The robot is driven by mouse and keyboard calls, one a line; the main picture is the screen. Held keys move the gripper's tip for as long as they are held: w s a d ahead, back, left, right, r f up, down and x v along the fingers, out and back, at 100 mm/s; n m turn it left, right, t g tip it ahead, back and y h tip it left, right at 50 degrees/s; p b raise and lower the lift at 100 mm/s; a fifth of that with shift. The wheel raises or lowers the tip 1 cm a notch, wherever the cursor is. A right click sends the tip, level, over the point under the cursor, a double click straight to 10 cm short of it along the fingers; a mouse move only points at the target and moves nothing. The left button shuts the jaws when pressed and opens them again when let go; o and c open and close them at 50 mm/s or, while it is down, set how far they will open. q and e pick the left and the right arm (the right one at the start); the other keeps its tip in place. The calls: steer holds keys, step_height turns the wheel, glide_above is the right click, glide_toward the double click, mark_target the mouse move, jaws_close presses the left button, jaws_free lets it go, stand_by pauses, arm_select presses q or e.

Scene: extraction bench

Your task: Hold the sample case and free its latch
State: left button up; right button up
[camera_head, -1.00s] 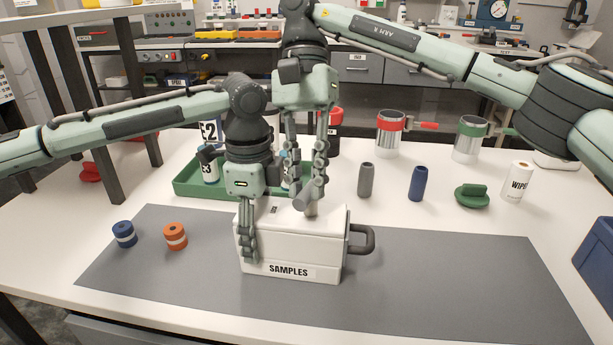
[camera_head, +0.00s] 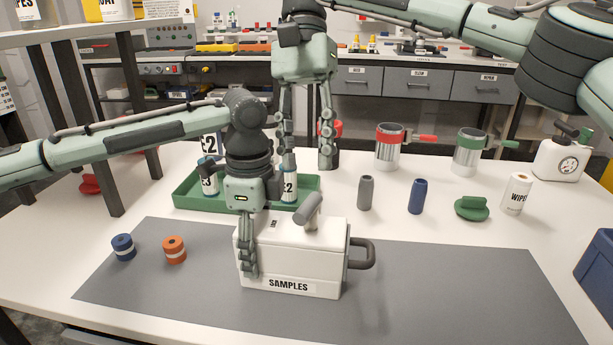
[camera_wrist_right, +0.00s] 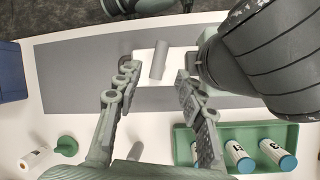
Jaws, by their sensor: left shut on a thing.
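The white sample case (camera_head: 290,265) sits upright on the grey mat, its SAMPLES label facing me and a dark handle (camera_head: 362,254) on its right end. A grey cylindrical latch lever (camera_head: 313,210) stands tilted on its lid; it also shows in the right wrist view (camera_wrist_right: 159,60). My left gripper (camera_head: 248,262) is shut on the left end of the case. My right gripper (camera_head: 308,160) is open and empty, above and behind the lever. In the wrist view the lever lies beyond and between its fingertips (camera_wrist_right: 156,74), apart from both.
A green tray (camera_head: 190,203) with labelled bottles stands behind the case. Blue (camera_head: 123,247) and orange (camera_head: 174,250) rolls lie left. The mat's right side is clear.

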steer(key=shift+v, duration=1)
steer(key=shift+o, duration=0.6)
steer(key=shift+d, duration=0.1)
